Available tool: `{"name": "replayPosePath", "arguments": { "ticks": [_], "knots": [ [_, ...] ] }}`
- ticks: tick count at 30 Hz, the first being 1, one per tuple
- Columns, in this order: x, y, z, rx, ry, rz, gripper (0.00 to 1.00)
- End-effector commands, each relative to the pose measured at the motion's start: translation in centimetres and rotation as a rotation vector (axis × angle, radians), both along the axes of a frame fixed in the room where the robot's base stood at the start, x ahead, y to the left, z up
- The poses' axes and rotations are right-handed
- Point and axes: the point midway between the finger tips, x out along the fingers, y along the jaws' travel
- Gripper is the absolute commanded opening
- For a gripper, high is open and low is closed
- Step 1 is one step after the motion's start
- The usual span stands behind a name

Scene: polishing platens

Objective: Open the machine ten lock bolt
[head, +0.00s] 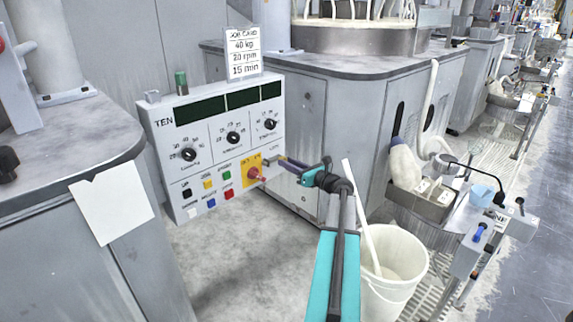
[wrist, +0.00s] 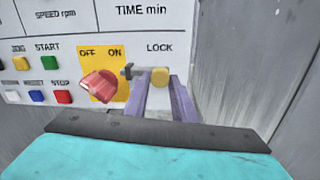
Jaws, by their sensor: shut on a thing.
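The machine ten panel (head: 215,150) is a white control box marked TEN. On its lower right, under the word LOCK, the lock bolt's yellow knob (wrist: 159,77) sits between the purple fingers of my gripper (wrist: 161,84), which are shut on it. My gripper (head: 272,160) reaches the panel's right edge in the head view, where the fingers hide most of the knob. A dark end of the bolt (wrist: 128,71) shows left of the knob, by the edge of the yellow OFF/ON plate (wrist: 118,75). The red switch (wrist: 98,86) is just left of it.
Coloured push buttons (wrist: 40,96) lie left of the switch. A job card (head: 243,53) stands on top of the panel. A white bucket (head: 395,270) stands on the floor right of my arm. A grey cabinet (head: 320,120) is close behind the panel.

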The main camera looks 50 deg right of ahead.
Motion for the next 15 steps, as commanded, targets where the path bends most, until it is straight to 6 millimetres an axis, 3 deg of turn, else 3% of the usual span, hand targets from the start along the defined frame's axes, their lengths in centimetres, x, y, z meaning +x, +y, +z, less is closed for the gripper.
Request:
{"name": "replayPosePath", "arguments": {
  "ticks": [5, 6, 9, 15],
  "knots": [
    [-0.09, -0.55, 0.09, 0.000, -0.002, -0.014, 0.00],
    [-0.10, -0.57, 0.09, 0.000, -0.002, -0.015, 0.29],
    [-0.09, -0.55, 0.09, 0.000, -0.002, -0.014, 0.43],
    [-0.06, -0.38, 0.06, 0.000, -0.001, -0.010, 0.43]
  ]
}}
